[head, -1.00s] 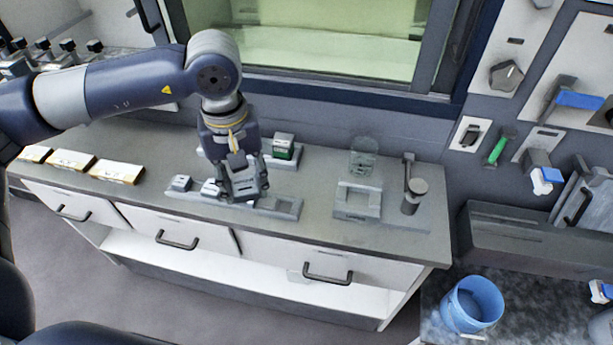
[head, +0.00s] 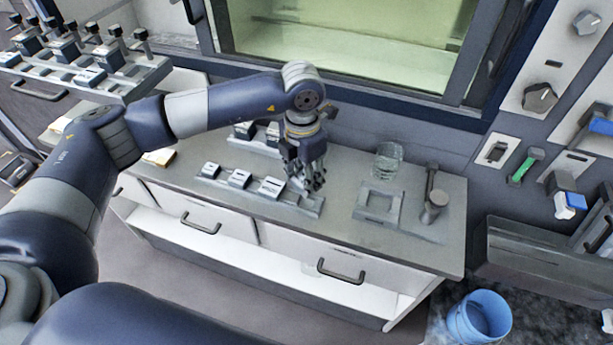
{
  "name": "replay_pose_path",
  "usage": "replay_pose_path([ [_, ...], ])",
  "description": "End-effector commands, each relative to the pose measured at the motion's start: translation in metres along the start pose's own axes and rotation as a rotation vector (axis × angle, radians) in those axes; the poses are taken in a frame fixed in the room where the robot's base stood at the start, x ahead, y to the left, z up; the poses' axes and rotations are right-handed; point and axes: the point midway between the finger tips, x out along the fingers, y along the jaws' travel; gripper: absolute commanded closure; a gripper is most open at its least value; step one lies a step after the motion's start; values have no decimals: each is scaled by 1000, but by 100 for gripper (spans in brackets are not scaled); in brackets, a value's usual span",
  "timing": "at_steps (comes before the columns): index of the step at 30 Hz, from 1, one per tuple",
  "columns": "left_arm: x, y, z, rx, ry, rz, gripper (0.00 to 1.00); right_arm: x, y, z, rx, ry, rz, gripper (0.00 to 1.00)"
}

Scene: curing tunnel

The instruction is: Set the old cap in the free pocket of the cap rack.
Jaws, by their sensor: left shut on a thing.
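The cap rack (head: 228,184) is a long grey strip on the counter. Three light caps with dark marks sit in its left and middle pockets: a left cap (head: 210,170), a middle cap (head: 239,178) and a right cap (head: 272,187). The rack's right end pocket (head: 309,204) is partly hidden by my left gripper. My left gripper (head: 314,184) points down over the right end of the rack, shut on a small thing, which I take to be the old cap. Its fingers hide most of it; I cannot tell whether it touches the rack. My right gripper is not in view.
Dark blocks (head: 244,131) stand behind the rack, close to my left wrist. To the right are a grey square frame (head: 379,206), a clear glass (head: 388,161) and an upright post tool (head: 434,205). A blue bucket (head: 480,317) is at lower right.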

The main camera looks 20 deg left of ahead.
Motion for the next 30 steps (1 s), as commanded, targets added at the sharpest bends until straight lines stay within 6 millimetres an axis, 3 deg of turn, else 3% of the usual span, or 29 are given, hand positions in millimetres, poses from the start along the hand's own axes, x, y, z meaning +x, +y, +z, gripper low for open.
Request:
replay_pose_path([
  [3, 9, -1, 4, -217, 9, -2, 89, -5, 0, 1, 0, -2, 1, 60],
  [10, 20, 0, 7, -468, 16, 1, 89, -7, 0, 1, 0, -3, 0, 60],
  [30, 51, 0, 7, -510, 17, 2, 89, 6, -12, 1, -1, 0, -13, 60],
])
